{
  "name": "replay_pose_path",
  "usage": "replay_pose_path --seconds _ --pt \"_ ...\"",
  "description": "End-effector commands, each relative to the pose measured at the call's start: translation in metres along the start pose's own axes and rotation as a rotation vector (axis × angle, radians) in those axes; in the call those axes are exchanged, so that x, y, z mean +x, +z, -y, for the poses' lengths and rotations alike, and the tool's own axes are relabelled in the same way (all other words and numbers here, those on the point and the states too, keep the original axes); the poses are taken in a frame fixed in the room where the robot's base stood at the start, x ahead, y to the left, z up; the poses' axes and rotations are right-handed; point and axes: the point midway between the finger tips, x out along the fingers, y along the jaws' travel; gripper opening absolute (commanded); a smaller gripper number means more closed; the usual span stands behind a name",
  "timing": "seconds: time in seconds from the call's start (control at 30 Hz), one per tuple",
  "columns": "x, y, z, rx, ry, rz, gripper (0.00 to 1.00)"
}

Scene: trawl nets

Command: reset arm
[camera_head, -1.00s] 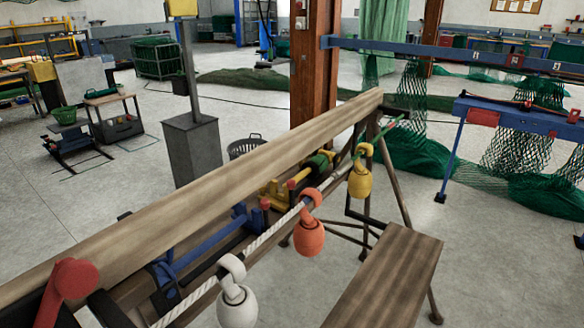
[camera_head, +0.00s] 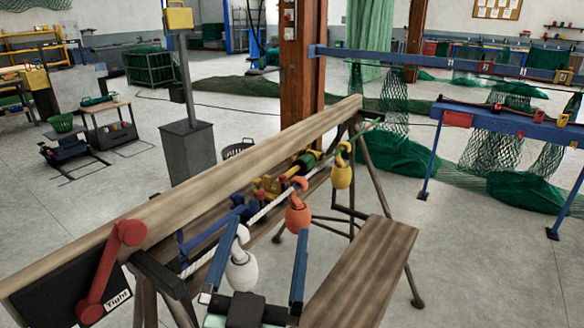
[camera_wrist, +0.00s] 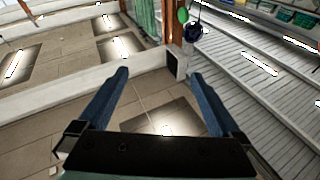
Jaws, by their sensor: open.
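My gripper (camera_head: 262,262) shows at the bottom of the head view, with two blue fingers spread wide apart and nothing between them. In front of the fingers hangs a rope (camera_head: 262,214) with a white float (camera_head: 242,270), an orange float (camera_head: 298,215) and a yellow float (camera_head: 342,174). The left finger overlaps the white float in the picture; I cannot tell whether they touch. In the wrist view my gripper (camera_wrist: 160,75) is open and empty, facing the far wall and ceiling area.
A long wooden beam (camera_head: 230,165) on trestle legs runs beside the rope, with a red crank (camera_head: 105,268) at its near end. A wooden bench (camera_head: 365,270) stands at the right. Blue racks with green nets (camera_head: 500,140) stand farther off. Open floor (camera_head: 480,265) lies at right.

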Motion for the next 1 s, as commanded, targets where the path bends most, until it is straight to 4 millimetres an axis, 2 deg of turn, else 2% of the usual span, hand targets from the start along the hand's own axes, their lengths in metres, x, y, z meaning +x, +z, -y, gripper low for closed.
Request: replay_pose_path --seconds 0.03,0.17,0.2,0.3,0.4,0.43,0.5,0.63,1.0 --pt "0.017 -0.051 -0.003 0.012 0.003 -0.061 1.0" --pt "0.039 -0.149 -0.007 0.022 -0.018 -0.182 1.0" --pt "0.042 -0.179 -0.007 0.021 -0.03 -0.221 1.0" --pt "0.041 -0.249 -0.006 0.009 -0.068 -0.318 1.0" --pt "0.033 -0.305 -0.002 -0.014 -0.108 -0.406 1.0" --pt "0.03 -0.318 -0.001 -0.022 -0.119 -0.427 1.0" --pt "0.023 -0.342 0.002 -0.038 -0.14 -0.471 1.0" --pt "0.015 -0.363 0.004 -0.057 -0.161 -0.512 1.0" --pt "0.014 -0.365 0.005 -0.061 -0.166 -0.518 1.0"
